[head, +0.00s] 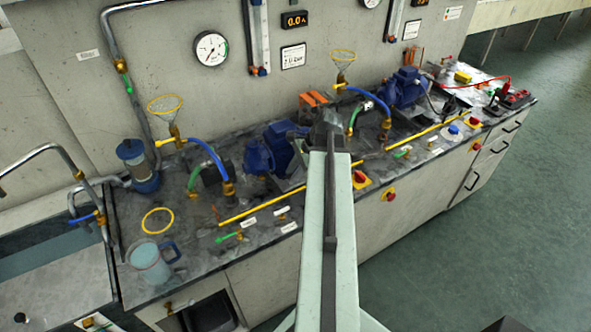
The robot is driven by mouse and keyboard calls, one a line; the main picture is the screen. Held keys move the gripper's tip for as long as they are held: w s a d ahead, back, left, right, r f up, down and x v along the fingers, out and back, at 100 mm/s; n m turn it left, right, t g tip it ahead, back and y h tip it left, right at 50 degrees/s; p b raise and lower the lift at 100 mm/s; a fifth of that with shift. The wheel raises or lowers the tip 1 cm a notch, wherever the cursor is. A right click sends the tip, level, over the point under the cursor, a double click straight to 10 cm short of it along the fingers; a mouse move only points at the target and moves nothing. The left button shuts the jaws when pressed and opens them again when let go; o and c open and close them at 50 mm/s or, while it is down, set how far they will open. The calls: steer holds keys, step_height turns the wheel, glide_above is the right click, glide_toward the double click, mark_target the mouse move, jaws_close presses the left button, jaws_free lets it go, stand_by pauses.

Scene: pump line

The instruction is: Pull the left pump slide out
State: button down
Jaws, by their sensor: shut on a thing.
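The left pump, with a blue motor (268,152), stands on the dark bench top just left of my arm. Part of its grey slide (293,178) shows beside my arm; the rest is hidden behind it. My gripper (327,128) is at the far end of my pale arm, beside the pump's right side. It is small and dark here, and it is shut on what seems to be the left pump slide. The grip itself is hidden by my arm.
A second blue pump (405,88) stands farther right. Blue hose (208,152), a yellow rail (265,206) and several small valves lie along the bench. Green floor (470,230) at the right is open.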

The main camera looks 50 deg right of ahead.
steer(key=c, duration=1.2)
jaws_free()
steer(key=shift+s+a, duration=0.1)
steer(key=shift+s, duration=0.15)
steer(key=shift+r, duration=0.1)
steer(key=shift+r+p, duration=0.35)
steer(key=shift+p, duration=0.1)
steer(key=p+v, duration=0.6)
steer(key=v, duration=0.1)
steer(key=shift+f, duration=0.1)
steer(key=shift+s, duration=0.1)
